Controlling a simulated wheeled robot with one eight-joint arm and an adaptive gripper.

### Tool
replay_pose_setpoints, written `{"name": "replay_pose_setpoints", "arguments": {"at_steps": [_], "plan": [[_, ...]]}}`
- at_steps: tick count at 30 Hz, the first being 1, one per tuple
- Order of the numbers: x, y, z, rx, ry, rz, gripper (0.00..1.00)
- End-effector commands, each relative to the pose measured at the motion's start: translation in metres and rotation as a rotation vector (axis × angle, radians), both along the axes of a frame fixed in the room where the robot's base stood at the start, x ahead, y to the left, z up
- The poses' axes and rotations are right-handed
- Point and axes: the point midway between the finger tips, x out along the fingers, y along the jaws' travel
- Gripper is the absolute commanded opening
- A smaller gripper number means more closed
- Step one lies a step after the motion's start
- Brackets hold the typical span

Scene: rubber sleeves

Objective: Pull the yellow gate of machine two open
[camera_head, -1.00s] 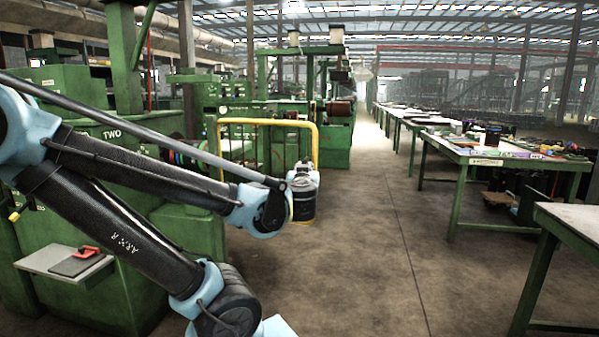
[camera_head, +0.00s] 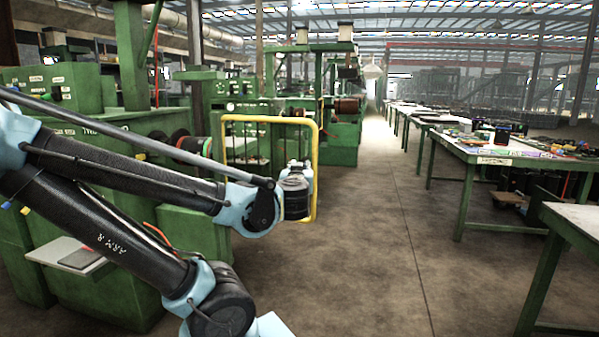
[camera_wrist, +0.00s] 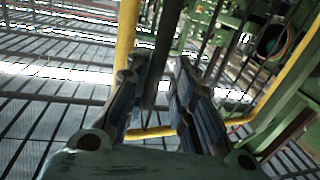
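The yellow gate (camera_head: 270,119) is a tubular frame beside the green machine two (camera_head: 75,185). It stands out over the floor, in the middle of the head view. My gripper (camera_head: 297,195) is at the gate's lower right part, just left of its right post. In the wrist view, the gate's yellow post (camera_wrist: 126,35) runs outside the left finger, and a yellow lower bar (camera_wrist: 155,131) passes behind the fingers. The exact contact is hidden.
A small shelf (camera_head: 60,250) juts from the machine at left. Work tables (camera_head: 485,152) with loose items line the right side, and another table corner (camera_head: 575,222) is near. The concrete aisle (camera_head: 385,240) between is clear.

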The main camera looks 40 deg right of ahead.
Motion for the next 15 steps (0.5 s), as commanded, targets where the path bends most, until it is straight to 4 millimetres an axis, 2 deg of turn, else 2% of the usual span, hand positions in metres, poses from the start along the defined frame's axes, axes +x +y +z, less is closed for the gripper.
{"name": "replay_pose_setpoints", "arguments": {"at_steps": [1, 15], "plan": [[-0.0018, -0.0051, 0.008, -0.002, -0.013, -0.007, 0.31], [-0.0053, -0.0054, 0.0082, -0.001, -0.014, -0.015, 0.31]]}}
